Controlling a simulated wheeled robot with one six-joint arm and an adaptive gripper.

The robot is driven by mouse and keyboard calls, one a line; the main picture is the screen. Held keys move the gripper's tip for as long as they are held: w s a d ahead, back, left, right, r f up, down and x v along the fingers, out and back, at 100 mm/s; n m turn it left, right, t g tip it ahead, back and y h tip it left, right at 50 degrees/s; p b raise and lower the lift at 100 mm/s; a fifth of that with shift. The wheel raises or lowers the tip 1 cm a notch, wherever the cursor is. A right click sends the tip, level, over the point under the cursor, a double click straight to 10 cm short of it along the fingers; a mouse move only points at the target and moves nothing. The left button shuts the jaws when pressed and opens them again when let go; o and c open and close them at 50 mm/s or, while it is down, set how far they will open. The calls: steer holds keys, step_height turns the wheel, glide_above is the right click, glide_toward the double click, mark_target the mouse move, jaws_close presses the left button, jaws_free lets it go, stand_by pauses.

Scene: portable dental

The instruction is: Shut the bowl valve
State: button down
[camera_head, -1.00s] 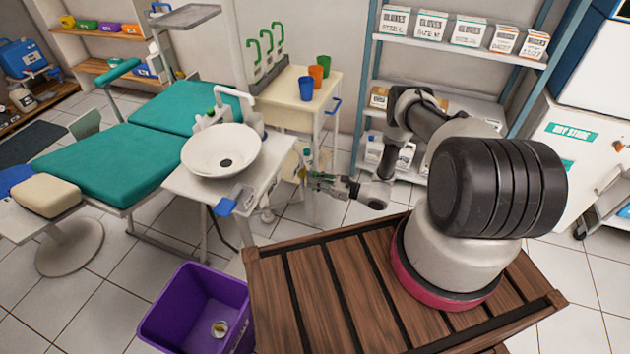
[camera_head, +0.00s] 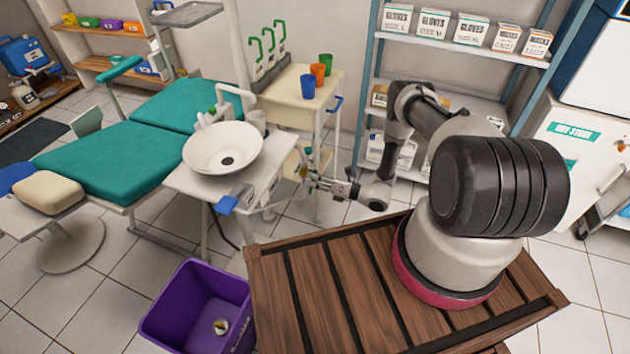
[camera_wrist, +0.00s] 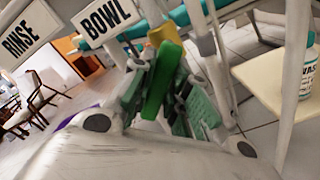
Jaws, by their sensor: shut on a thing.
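In the wrist view, a green lever handle (camera_wrist: 160,82) with a yellow part (camera_wrist: 164,36) at its upper end lies between the green-padded fingers of my gripper (camera_wrist: 170,92). The fingers are shut on it. A white label reading BOWL (camera_wrist: 104,19) is just above and left of this handle. In the head view, my gripper (camera_head: 314,181) is low beside the right side of the white bowl unit (camera_head: 262,178). The lever is too small to make out there. The white bowl (camera_head: 205,160) sits on top of the unit.
A RINSE label (camera_wrist: 27,37) is left of the BOWL label. A cream cart (camera_head: 287,112) with cups stands behind my gripper. A purple bin (camera_head: 180,318) is on the floor in front. A white bottle (camera_wrist: 300,68) stands on a cream shelf (camera_wrist: 262,82) at right.

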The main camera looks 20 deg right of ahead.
steer(key=m, duration=0.3)
steer(key=r+m, duration=0.1)
steer(key=shift+s+a+m, duration=0.15)
steer(key=shift+s+m, duration=0.1)
steer(key=shift+m, duration=0.05)
steer(key=shift+r+m, duration=0.25)
steer(key=shift+m, duration=0.85)
steer(key=shift+r+m, duration=0.25)
steer(key=shift+m, duration=0.85)
steer(key=c, duration=1.4)
jaws_free()
steer(key=shift+s, duration=0.1)
steer(key=shift+o, duration=0.2)
steer(key=v, duration=1.2)
